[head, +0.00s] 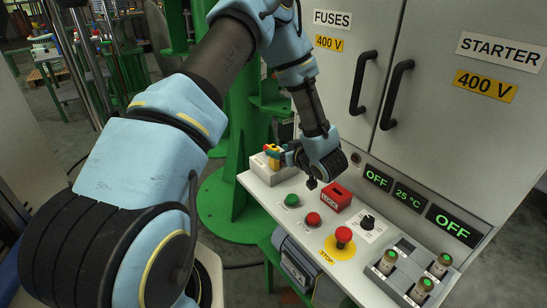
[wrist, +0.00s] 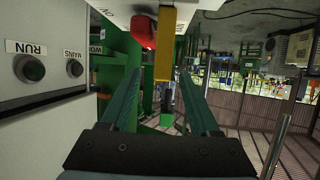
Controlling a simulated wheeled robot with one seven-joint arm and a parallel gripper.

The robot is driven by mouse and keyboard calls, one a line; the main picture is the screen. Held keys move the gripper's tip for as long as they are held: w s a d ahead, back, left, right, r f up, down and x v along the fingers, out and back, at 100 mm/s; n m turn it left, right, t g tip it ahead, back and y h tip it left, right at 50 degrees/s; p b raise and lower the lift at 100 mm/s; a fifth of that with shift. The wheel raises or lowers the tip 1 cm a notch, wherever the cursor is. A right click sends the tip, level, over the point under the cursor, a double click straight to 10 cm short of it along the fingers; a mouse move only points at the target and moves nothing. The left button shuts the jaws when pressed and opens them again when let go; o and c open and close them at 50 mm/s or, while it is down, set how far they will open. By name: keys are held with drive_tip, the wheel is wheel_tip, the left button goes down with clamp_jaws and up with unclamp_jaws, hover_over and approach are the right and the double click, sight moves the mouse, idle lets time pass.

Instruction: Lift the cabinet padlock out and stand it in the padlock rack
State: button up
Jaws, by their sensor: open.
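A white switch box (head: 262,170) stands at the left end of the control panel, with a yellow part (head: 273,152) and some red on it. In the wrist view, the yellow block (wrist: 164,48) stands out from the white box, beside a red piece (wrist: 143,27). Which of these is the cabinet padlock I cannot tell for sure.
The panel holds a green button (head: 292,200), a red button (head: 313,219), a red emergency stop (head: 343,236), a black knob (head: 367,222) and several green-topped pieces in a grey tray (head: 403,252). The cabinet (head: 430,110) rises behind. A green post stands at the left.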

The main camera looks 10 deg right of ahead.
sight(270, 146)
drive_tip(key=shift+r+p+x, duration=0.2)
drive_tip(key=shift+p+x, duration=0.4)
drive_tip(key=shift+x, duration=0.95)
drive_tip(key=shift+r+p+x, duration=0.15)
drive_tip(key=shift+p+x, duration=0.45)
drive_tip(key=shift+x, duration=0.95)
drive_tip(key=shift+w+a, duration=0.1)
clamp_jaws()
